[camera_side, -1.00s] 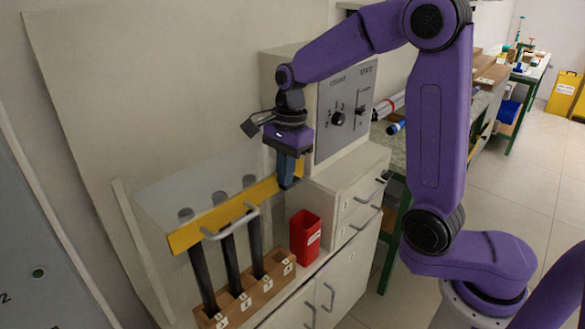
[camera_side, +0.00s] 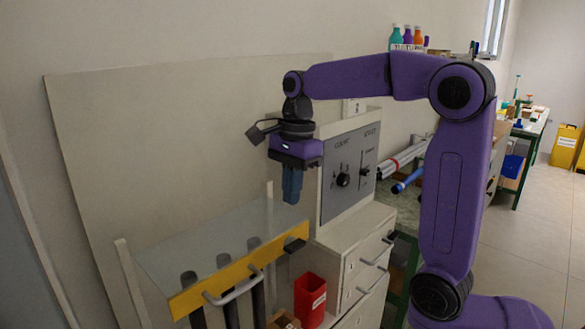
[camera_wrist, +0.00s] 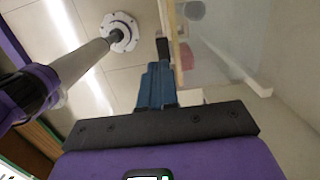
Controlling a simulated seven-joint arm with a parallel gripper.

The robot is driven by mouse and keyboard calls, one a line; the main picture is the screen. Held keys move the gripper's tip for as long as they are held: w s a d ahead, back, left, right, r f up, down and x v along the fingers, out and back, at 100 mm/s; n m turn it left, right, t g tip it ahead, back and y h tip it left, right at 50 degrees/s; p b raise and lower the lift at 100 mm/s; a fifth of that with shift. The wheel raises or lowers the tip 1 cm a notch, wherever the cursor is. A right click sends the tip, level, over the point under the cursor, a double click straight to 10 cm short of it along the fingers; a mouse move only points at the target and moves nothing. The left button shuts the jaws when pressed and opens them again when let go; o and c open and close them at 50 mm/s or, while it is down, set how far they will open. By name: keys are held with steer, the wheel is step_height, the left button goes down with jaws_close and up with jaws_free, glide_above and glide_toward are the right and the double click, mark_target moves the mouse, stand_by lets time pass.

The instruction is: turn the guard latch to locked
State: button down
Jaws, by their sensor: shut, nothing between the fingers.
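A small dark piece (camera_side: 294,245), which looks like the guard latch, sits at the right end of the guard's yellow bar (camera_side: 228,273). It also shows as a black block (camera_wrist: 163,48) just beyond the fingertips in the wrist view. Its exact turn, locked or not, is hard to tell. The guard is a clear cover with a pale handle (camera_side: 236,288) on its yellow front. My gripper (camera_side: 291,200) points down above the bar's right end, apart from the latch in the side view. Its blue fingers (camera_wrist: 157,70) are shut and empty.
A grey panel (camera_side: 349,172) with a knob and slider stands right of my gripper. A red bin (camera_side: 310,298) is below the bar's right end. Dark rods (camera_side: 232,313) stand under the guard. A drawer cabinet (camera_side: 358,262) is at the right.

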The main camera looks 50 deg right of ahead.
step_height(320, 180, up, 4)
steer(key=r, duration=0.1)
glide_above(296, 244)
steer(key=a, duration=0.1)
steer(key=shift+f, duration=0.25)
steer(key=c, duration=0.9)
jaws_free()
steer(key=shift+r, duration=0.25)
steer(key=o, duration=0.5)
steer(key=shift+n, duration=0.7)
steer(key=shift+o, duration=0.2)
steer(key=n, duration=0.3)
steer(key=shift+d+r+n, duration=0.1)
steer(key=shift+d+n, duration=0.15)
steer(key=shift+n, duration=0.15)
steer(key=f+n, duration=0.4)
steer(key=f, duration=0.1)
steer(key=f+n, duration=0.4)
steer(key=f, duration=0.2)
steer(key=f+n, duration=0.4)
steer(key=f, duration=0.1)
steer(key=shift+d+f+n+h, duration=0.25)
steer(key=shift+f+n+h, duration=0.05)
steer(key=shift+f+n, duration=0.1)
steer(key=c, duration=1)
